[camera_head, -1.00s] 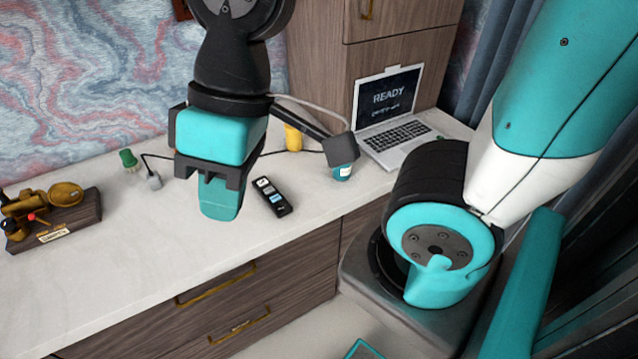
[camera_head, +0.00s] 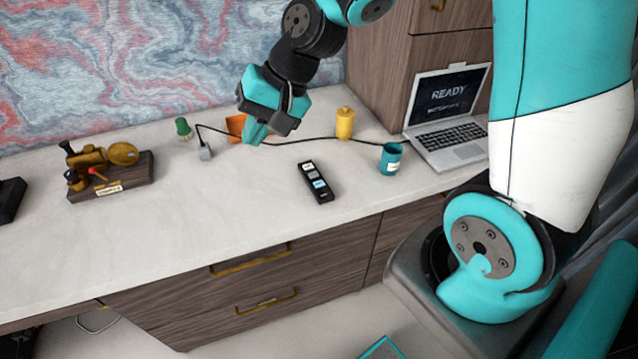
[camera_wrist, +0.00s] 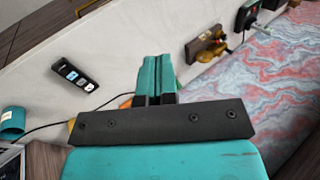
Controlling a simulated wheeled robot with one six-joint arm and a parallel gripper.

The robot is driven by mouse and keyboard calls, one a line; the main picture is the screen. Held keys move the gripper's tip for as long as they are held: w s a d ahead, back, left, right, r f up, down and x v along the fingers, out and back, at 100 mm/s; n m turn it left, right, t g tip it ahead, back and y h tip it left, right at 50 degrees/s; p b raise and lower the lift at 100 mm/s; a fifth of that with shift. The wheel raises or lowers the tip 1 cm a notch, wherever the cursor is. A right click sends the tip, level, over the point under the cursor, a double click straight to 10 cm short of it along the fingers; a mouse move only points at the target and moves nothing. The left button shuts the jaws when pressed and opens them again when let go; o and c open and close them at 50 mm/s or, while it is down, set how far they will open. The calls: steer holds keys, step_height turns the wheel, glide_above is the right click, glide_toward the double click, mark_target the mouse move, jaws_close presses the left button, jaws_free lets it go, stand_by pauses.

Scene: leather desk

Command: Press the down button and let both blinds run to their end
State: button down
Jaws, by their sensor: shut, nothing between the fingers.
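A black remote (camera_head: 317,182) with several light and blue buttons lies on the pale desk top, and it also shows at the left in the wrist view (camera_wrist: 75,74). My gripper (camera_head: 254,133) is shut and empty, above the back part of the desk, up and to the left of the remote and apart from it. In the wrist view its closed teal fingers (camera_wrist: 156,75) point away from the remote. No blinds can be made out in these frames.
A teal cup (camera_head: 391,160), a yellow bottle (camera_head: 345,123) and a laptop reading READY (camera_head: 449,116) stand right of the remote. A brass model (camera_head: 108,170), a green object (camera_head: 183,129) and a cable plug (camera_head: 205,152) are at left. An orange item (camera_head: 236,126) is partly behind my gripper. The front desk is clear.

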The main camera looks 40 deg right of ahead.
steer(key=w+d+f+m+t, duration=0.3)
steer(key=w+d+f+m, duration=0.65)
steer(key=d+f, duration=0.2)
steer(key=m+t+h, duration=0.2)
steer(key=m+t, duration=0.1)
steer(key=m, duration=0.6)
glide_above(319, 185)
step_height(319, 185, down, 10)
steer(key=shift+n, duration=0.25)
step_height(319, 185, down, 9)
steer(key=b, duration=0.7)
steer(key=shift+r, duration=0.1)
steer(key=shift+f, duration=0.4)
